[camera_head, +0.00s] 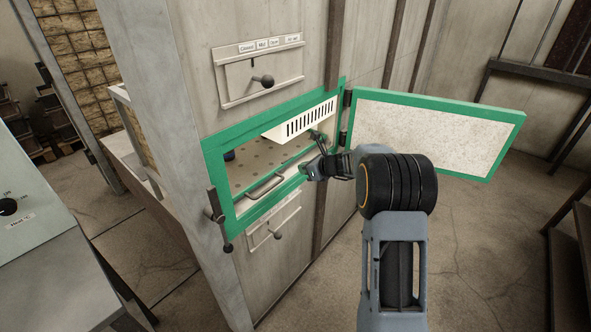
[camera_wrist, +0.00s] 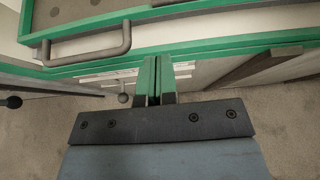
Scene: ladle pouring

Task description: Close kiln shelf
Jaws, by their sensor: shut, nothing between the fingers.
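The kiln shelf (camera_head: 250,172) is a flat plate with round holes, seen inside a green-framed opening in the pale kiln wall. Its metal bar handle (camera_head: 266,187) is on the front edge. In the wrist view the handle (camera_wrist: 88,52) is at the upper left, with part of the holed shelf (camera_wrist: 105,8) above it. How far the shelf sticks out is hard to tell. My gripper (camera_head: 305,171) is at the right side of the opening, right of the handle and apart from it. In the wrist view its green fingers (camera_wrist: 154,75) are together and empty.
The green-edged kiln door (camera_head: 430,132) stands open to the right, behind my arm. A white slotted panel (camera_head: 303,120) is in the upper part of the opening. A latch lever (camera_head: 218,215) is on the left, and a knobbed panel (camera_head: 273,230) is below.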

